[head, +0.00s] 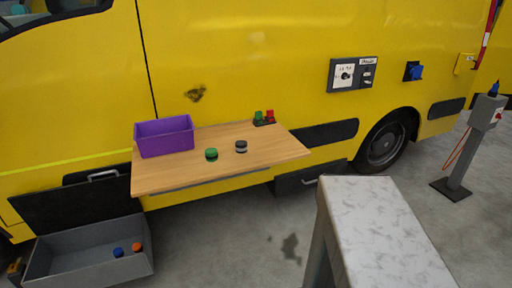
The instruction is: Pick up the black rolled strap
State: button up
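The black rolled strap (241,146) appears as a small round dark roll with a pale grey band. It lies on the wooden fold-out shelf (160,182) at the side of the yellow vehicle, right of the shelf's middle. A similar green roll (211,154) lies just to its left, with a small gap between them. My gripper is not in view.
A purple bin (165,137) stands at the shelf's left end. A small black holder with green and red pieces (264,122) is at the back right. A grey open drawer (85,264) below holds blue and orange rolls. A pale-topped bench (385,235) stands in front right.

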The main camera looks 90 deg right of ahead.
aim_at(241, 146)
jog(key=z, duration=0.95)
jog(key=i, duration=0.6)
jog(key=u, duration=0.05)
jog(key=k, duration=0.6)
jog(key=u, duration=0.05)
